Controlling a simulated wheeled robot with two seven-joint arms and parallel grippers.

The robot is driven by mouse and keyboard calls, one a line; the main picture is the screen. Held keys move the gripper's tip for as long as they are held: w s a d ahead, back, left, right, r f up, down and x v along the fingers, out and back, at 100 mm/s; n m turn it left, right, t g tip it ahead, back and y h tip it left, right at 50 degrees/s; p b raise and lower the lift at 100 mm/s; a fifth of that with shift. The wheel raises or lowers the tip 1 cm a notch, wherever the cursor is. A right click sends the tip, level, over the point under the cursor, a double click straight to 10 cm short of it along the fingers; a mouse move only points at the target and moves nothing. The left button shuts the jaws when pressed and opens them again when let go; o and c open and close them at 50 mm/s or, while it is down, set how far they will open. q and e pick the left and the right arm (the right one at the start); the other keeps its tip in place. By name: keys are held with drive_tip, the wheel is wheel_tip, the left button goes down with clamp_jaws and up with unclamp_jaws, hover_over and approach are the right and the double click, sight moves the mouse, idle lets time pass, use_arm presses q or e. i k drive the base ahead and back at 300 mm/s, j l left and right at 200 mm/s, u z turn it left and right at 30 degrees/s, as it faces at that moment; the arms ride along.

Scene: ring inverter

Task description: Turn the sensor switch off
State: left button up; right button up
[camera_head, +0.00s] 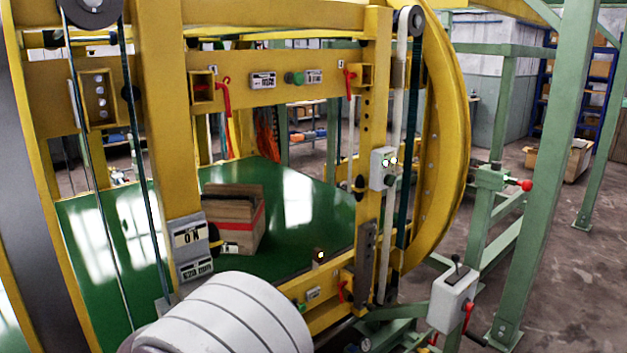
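Neither of my grippers is in view. I cannot tell for sure which part is the sensor switch. A grey box marked "NO" (190,238) sits on the yellow frame at left centre, with a dark knob at its right side. A small light-grey box with lit lights (383,168) is on the right yellow post. A grey box with a small black lever (453,297) stands at lower right, its lever pointing up.
The yellow ring frame (262,77) encloses a green deck (305,215) carrying a wooden box (233,215). Red levers (225,97) and a green button (293,78) are on the upper beam. A green post (553,170) stands at right. A white ribbed cylinder fills the bottom centre.

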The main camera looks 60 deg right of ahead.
sight(389, 180)
drive_tip(key=z, duration=2.55)
drive_tip(key=i+l+u, duration=0.2)
drive_tip(key=u, duration=0.15)
drive_tip(key=i+l+u, duration=0.15)
drive_tip(key=l+u, duration=0.15)
drive_tip(key=i+l+u, duration=0.15)
drive_tip(key=l+u, duration=0.2)
